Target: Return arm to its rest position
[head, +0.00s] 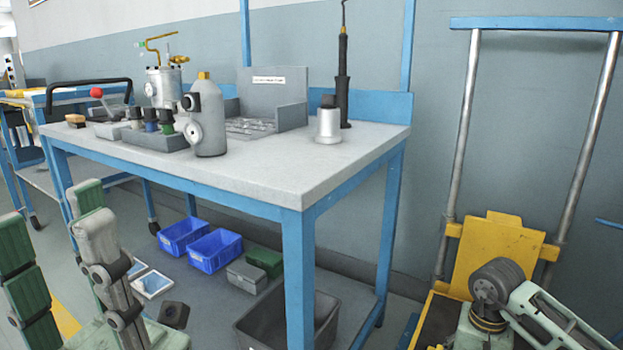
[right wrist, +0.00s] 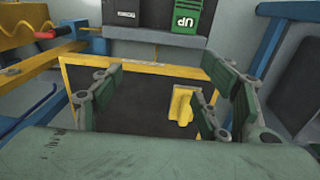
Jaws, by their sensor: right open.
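My left gripper (head: 62,255) stands at the lower left of the head view, fingers pointing up, in front of the bench. Its fingers are spread apart with nothing seen between them. My right arm (head: 540,312) shows at the lower right of the head view, in front of a yellow plate. Its gripper is outside that view. In the right wrist view my right gripper (right wrist: 165,85) is open and empty, its green-padded fingers spread above a dark panel with a yellow edge (right wrist: 125,66). A yellow bracket (right wrist: 181,106) shows beyond the fingers; contact cannot be told.
The blue-framed bench (head: 270,180) carries a grey bottle (head: 207,120), a metal pot (head: 163,88) and a tall dark tool (head: 343,75). Blue bins (head: 215,250) and a dark crate (head: 265,325) sit below. A blue-topped metal frame (head: 590,125) stands right. A green box (right wrist: 189,15) shows in the wrist view.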

